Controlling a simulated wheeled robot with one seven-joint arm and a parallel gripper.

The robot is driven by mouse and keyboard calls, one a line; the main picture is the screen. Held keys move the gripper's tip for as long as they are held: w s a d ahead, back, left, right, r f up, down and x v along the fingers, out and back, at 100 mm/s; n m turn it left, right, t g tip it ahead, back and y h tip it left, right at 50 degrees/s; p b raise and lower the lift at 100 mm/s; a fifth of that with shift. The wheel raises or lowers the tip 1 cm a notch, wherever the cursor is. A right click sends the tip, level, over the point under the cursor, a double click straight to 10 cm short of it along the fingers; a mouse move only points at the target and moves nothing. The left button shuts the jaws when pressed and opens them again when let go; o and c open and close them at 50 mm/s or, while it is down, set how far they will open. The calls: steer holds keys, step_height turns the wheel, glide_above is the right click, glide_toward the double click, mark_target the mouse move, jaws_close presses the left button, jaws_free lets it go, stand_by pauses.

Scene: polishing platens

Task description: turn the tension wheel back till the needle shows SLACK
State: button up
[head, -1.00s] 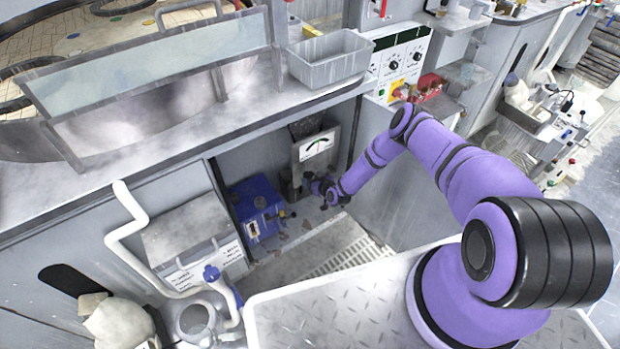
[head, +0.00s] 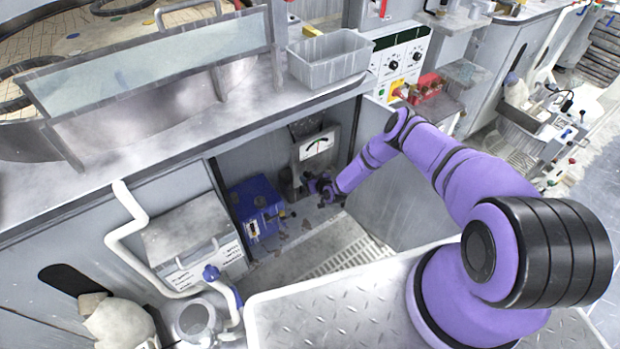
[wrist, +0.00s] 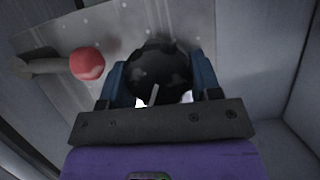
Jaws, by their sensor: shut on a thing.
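The tension wheel (wrist: 160,72) is a dark round knob on a grey metal plate in the wrist view. My gripper (wrist: 160,85) is shut on it, with one blue finger on each side. In the head view my gripper (head: 322,188) is small, low inside the open cabinet, and the wheel is mostly hidden by it. The gauge (head: 316,146) is a white dial with a coloured arc on a grey metal housing just above the gripper. Its needle looks close to upright, near the middle of the arc. The lettering is too small to read.
A red ball-ended lever (wrist: 87,64) sticks out left of the wheel. A blue box (head: 256,208) stands left of the gripper in the cabinet. The open door (head: 395,185) is close on the right. A grated floor (head: 345,250) lies below. A grey bin (head: 330,58) sits above.

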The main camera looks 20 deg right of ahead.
steer(key=n+h, duration=0.2)
steer(key=n, duration=0.1)
steer(key=shift+a+t, duration=0.15)
steer(key=shift+t, duration=0.25)
steer(key=shift+n+t+h, duration=0.4)
steer(key=shift+n+h, duration=0.2)
steer(key=shift+n, duration=0.5)
steer(key=o, duration=0.6)
steer(key=shift+o, duration=0.2)
steer(key=shift+s, duration=0.1)
steer(key=v, duration=1)
steer(key=shift+s, duration=0.3)
